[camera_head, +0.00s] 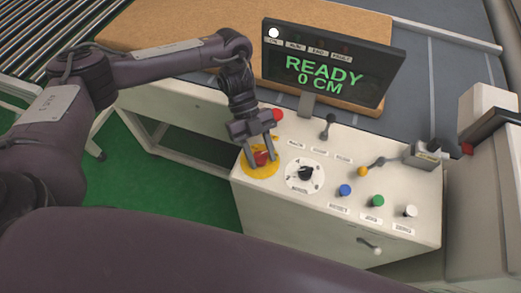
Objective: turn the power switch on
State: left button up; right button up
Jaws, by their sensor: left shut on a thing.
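My left gripper (262,157) points down at the left end of the white control console (237,190). Its fingers are shut on the red knob (261,159) at the middle of a round yellow plate (262,172), and they hide part of it. Right of it, a black rotary switch (305,174) sits on a round white dial; the gripper is apart from it. The small labels are too blurred to tell which control is the power switch. The screen (325,72) behind the console shows "READY 0 CM" in green. My right gripper is not in view.
Blue (345,190), green (377,201) and white (411,211) buttons line the console front.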

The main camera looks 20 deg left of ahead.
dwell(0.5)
pick_arm(q)
jog(key=o, duration=1)
jog(key=shift+b+v, duration=0.7)
jog(key=shift+v, duration=3.15)
jog(key=shift+d, duration=0.1)
